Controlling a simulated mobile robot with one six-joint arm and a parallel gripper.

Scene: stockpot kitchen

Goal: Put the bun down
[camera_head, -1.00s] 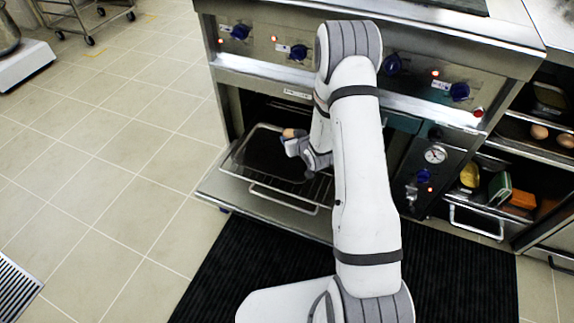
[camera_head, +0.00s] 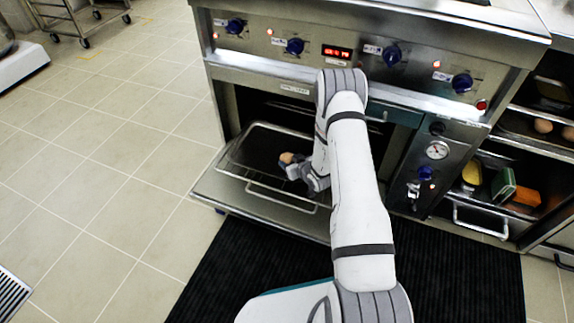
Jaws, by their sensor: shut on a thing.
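A small brown bun (camera_head: 287,158) shows at the tip of my gripper (camera_head: 291,165). My gripper is shut on the bun, and the arm hides part of the gripper. Both are over a dark baking tray (camera_head: 262,143) that rests on the pulled-out wire rack in the open oven. I cannot tell whether the bun touches the tray.
The oven door (camera_head: 210,190) is folded down below the rack. Oven knobs line the panel above, with a red display (camera_head: 337,52). A side shelf at right holds eggs (camera_head: 543,126) and coloured items.

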